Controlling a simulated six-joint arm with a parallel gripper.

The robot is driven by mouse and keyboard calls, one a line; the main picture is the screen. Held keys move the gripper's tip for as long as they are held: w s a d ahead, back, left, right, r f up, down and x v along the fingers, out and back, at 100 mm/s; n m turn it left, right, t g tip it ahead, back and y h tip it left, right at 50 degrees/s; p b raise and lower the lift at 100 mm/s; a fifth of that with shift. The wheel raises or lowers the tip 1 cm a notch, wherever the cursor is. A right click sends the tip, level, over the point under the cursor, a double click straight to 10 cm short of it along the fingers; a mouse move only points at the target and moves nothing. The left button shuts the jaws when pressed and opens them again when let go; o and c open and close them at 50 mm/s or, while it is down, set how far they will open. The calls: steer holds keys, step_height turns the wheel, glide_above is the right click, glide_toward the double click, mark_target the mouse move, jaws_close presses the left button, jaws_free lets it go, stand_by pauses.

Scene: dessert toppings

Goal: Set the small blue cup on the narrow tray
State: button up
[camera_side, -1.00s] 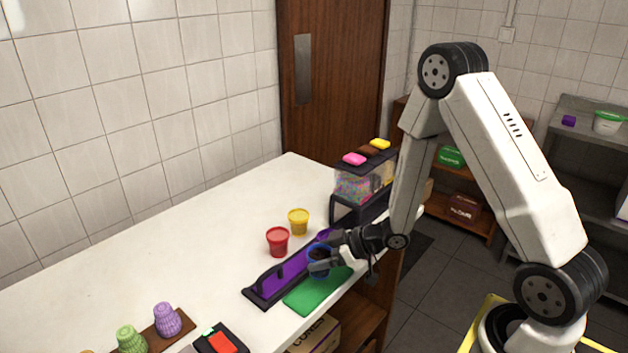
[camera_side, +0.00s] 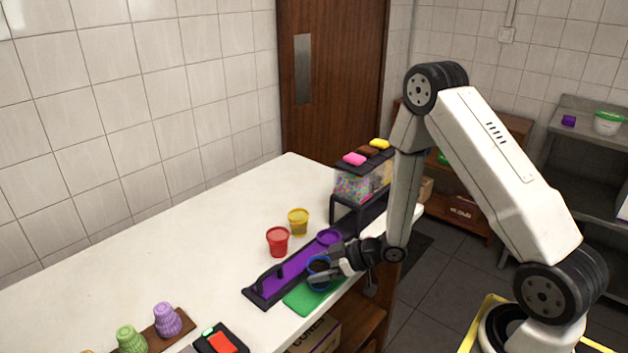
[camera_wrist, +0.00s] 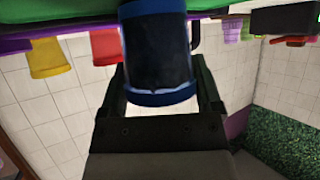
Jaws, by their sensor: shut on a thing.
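The small blue cup (camera_side: 318,273) is between the fingers of my gripper (camera_side: 326,270), which is shut on it. In the side view it overlaps the right edge of the narrow tray and the green mat; whether it touches either is unclear. In the wrist view the blue cup (camera_wrist: 157,50) fills the space between the two fingers of my gripper (camera_wrist: 162,85), with a dark middle and blue bands. The narrow tray (camera_side: 290,274) is long, purple inside with a dark frame, and lies on the white counter.
A red cup (camera_side: 278,242) and a yellow cup (camera_side: 298,221) stand left of the tray. A green mat (camera_side: 305,299) lies along its right side. A topping dispenser (camera_side: 356,187) stands at the far end. The counter's left part (camera_side: 190,250) is clear.

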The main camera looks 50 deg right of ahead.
steer(key=shift+f, duration=0.15)
steer(key=o, duration=1.2)
steer(key=shift+s+d+r, duration=0.15)
steer(key=shift+r, duration=0.1)
steer(key=v, duration=1.1)
steer(key=shift+s+d+r, duration=0.1)
steer(key=shift+s+d, duration=0.05)
steer(key=shift+s, duration=0.1)
steer(key=shift+w, duration=0.1)
